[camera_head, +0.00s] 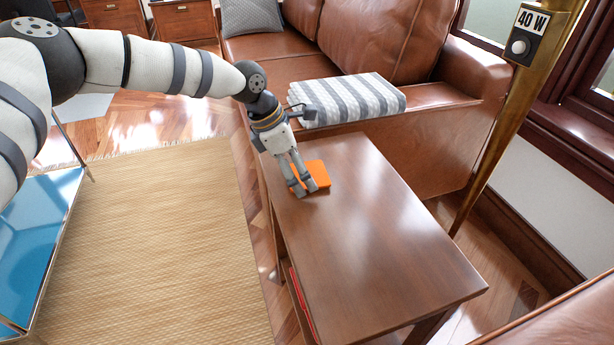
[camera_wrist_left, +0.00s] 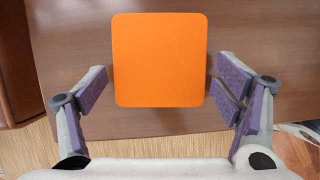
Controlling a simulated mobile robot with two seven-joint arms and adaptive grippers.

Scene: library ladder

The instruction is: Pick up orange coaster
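The orange coaster (camera_head: 318,174) lies on the far end of the brown wooden side table (camera_head: 370,235). It is a square with rounded corners, and it shows whole in the left wrist view (camera_wrist_left: 160,60). My left gripper (camera_head: 304,190) is over the table at the coaster's left side and hides part of it in the head view. In the left wrist view the fingers (camera_wrist_left: 162,88) are spread wide, one on each side of the coaster, with nothing between the pads. My right gripper is not in view.
A brown leather sofa (camera_head: 435,125) stands behind the table, with a striped folded blanket (camera_head: 350,98) on it. A brass lamp pole (camera_head: 505,120) rises at the right. A woven rug (camera_head: 160,240) lies to the left. The front tabletop is clear.

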